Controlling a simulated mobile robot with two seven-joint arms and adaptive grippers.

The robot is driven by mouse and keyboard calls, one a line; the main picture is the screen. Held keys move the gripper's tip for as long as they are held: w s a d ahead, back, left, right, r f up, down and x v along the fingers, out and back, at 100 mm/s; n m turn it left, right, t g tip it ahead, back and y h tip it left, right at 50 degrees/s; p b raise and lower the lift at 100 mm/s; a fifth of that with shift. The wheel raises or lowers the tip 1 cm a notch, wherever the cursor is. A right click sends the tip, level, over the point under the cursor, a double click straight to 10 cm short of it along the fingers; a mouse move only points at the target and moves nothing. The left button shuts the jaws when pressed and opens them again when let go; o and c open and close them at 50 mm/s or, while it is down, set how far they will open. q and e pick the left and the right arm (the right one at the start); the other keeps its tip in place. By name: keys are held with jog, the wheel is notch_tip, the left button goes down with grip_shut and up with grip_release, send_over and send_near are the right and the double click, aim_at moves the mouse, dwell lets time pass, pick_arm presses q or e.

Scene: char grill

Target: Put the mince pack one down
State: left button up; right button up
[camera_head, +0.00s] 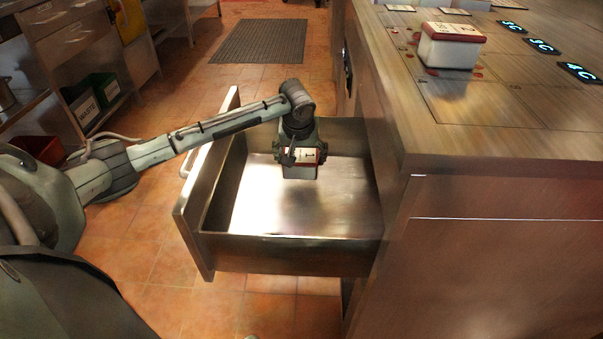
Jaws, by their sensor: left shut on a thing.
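The mince pack one (301,172) is a small white box with a red edge and a label marked 1. It hangs in my left gripper (300,152) over the open metal drawer (290,241). The gripper points down and is shut on the pack's upper part, hiding some of it. I cannot tell whether the pack's underside touches the drawer floor. The rest of the drawer is empty. My right gripper does not show.
A similar white pack with a red rim (450,46) stands on the counter (480,130) at the right, near glowing labels (544,46). Waste bins (85,108) stand at the left. A dark mat (259,41) lies on the tiled floor behind the drawer.

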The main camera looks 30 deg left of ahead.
aim_at(300, 170)
pick_arm(q)
notch_tip(300, 170, down, 4)
jog(key=shift+f, duration=0.1)
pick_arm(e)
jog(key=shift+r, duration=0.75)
pick_arm(q)
jog(key=shift+f, duration=0.15)
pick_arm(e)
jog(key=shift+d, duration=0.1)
pick_arm(q)
jog(key=o, duration=1.4)
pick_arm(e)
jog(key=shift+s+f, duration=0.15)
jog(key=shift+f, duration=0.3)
